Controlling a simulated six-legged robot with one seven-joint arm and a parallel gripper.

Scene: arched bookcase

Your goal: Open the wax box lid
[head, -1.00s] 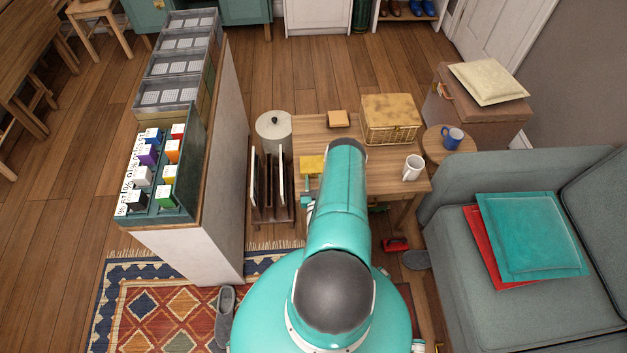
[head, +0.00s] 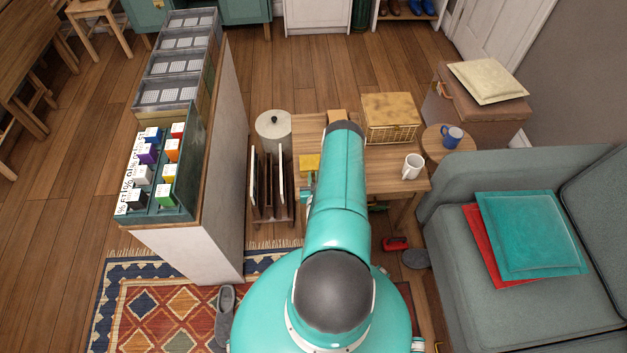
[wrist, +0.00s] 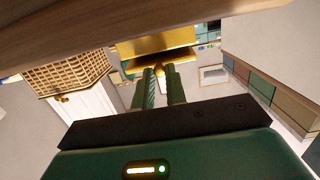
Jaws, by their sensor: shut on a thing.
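The yellow wax box (head: 309,161) stands near the left side of the wooden table, just past my gripper. The wrist view shows its gold faces close up, with a dark gap below the upper gold face (wrist: 155,46). My gripper (wrist: 162,70) is shut, its two green fingers reaching the lower gold edge by a small round orange part. The grip looks to be on the lid's front edge, though the fingertips partly hide the contact. In the head view my arm covers most of the gripper. How far the lid stands open is unclear.
On the table (head: 385,180) are a wicker basket (head: 390,118), a white mug (head: 412,167) and a small wooden block (head: 337,116), partly behind my arm. A lidded white canister (head: 273,128) and a record rack (head: 268,190) stand left.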

